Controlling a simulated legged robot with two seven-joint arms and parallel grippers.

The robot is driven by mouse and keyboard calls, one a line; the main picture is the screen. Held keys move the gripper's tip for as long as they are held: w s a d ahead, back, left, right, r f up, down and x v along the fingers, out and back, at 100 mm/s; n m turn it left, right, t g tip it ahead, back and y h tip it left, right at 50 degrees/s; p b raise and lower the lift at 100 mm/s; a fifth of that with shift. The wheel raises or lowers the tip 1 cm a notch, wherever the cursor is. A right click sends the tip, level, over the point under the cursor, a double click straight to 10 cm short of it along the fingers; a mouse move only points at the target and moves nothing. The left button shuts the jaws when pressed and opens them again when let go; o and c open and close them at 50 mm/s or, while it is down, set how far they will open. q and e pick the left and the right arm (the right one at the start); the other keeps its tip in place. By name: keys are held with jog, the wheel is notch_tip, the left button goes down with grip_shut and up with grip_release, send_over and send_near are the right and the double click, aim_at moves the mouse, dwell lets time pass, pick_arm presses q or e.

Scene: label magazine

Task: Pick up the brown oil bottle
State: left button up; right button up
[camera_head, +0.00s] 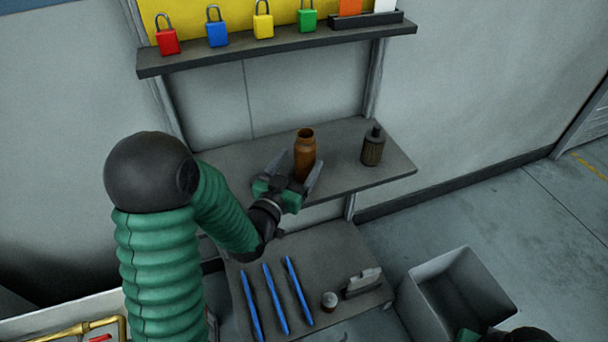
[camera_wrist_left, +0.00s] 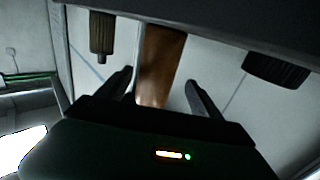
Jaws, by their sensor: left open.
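The brown oil bottle (camera_head: 305,154) stands upright near the front edge of the middle shelf (camera_head: 365,180). My left gripper (camera_head: 302,172) reaches in from the left and front, with its fingers open on either side of the bottle's lower part. In the left wrist view the bottle (camera_wrist_left: 160,68) shows between the two spread fingers (camera_wrist_left: 162,92), with a gap at the right finger; whether the left finger touches it I cannot tell. My right gripper cannot be made out; a dark and green part at the lower right edge is probably mine.
A dark ridged bottle (camera_head: 373,146) stands to the right on the same shelf. The upper shelf (camera_head: 280,45) holds several coloured padlocks. Below, a lower shelf (camera_head: 320,255) carries blue pen-like sticks (camera_head: 275,298) and small items. A grey open bin (camera_head: 455,290) stands at the lower right.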

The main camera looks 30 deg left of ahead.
pick_arm(q)
jog(key=shift+w+d, duration=0.1)
jog(key=shift+d, duration=0.25)
jog(key=shift+w+d+b, duration=0.15)
jog(key=shift+w+b, duration=0.1)
jog(key=shift+b, duration=0.05)
jog(key=w, duration=0.2)
jog(key=w+b, duration=0.1)
jog(key=w, duration=0.1)
jog(key=shift+w+a+f, duration=0.1)
jog(key=shift+a+f, duration=0.2)
jog(key=shift+w+a, duration=0.15)
jog(key=shift+w, duration=0.2)
jog(key=shift+r, duration=0.15)
jog(key=shift+d, duration=0.3)
jog(key=c, duration=0.4)
jog(key=shift+a, duration=0.1)
grip_shut()
pick_arm(e)
jog(key=f, duration=0.2)
jog(key=shift+d+f, duration=0.2)
jog(key=shift+f, duration=0.2)
